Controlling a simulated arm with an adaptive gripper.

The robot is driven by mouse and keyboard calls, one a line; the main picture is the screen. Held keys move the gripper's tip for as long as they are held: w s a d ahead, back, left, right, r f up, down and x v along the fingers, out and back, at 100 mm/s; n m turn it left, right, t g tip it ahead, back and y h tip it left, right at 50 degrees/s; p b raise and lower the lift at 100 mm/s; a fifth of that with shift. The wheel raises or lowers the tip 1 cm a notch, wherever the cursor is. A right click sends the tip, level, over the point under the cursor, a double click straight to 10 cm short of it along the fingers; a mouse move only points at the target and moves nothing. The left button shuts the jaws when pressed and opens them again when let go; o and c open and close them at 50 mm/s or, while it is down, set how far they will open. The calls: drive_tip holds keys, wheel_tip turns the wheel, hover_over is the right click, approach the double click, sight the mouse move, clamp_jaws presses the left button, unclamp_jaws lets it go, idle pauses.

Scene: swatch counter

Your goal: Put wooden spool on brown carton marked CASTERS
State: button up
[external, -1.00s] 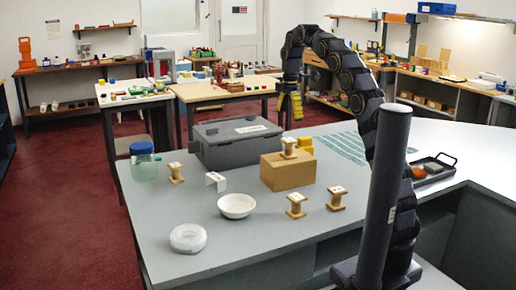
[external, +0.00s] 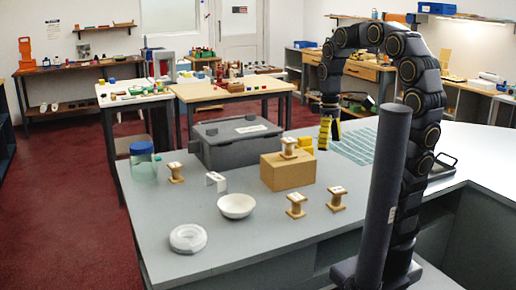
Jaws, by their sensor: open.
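A brown carton (external: 287,174) stands on the grey counter; I cannot read any marking on it. One wooden spool (external: 289,148) stands upright on top of the carton. Another wooden spool (external: 176,173) stands on the counter to the left. Two more, a front spool (external: 296,206) and a right-hand spool (external: 336,199), stand on the counter right of the white bowl. My gripper (external: 329,138), with yellow fingers, is open and empty above the counter, right of and behind the carton. It appears apart from every spool.
A white bowl (external: 236,206), white ring (external: 188,239), white bracket (external: 216,181) and blue-lidded jar (external: 143,164) stand leftward. A black tray (external: 443,165) is partly hidden by my arm.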

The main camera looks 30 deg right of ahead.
drive_tip(key=s+f+m, duration=0.2)
drive_tip(key=s+m, duration=0.1)
drive_tip(key=s, duration=0.4)
drive_tip(key=s+f+m, duration=0.3)
drive_tip(key=s, duration=0.3)
drive_tip(key=shift+s+a+f, duration=0.15)
drive_tip(key=shift+s+f, duration=0.2)
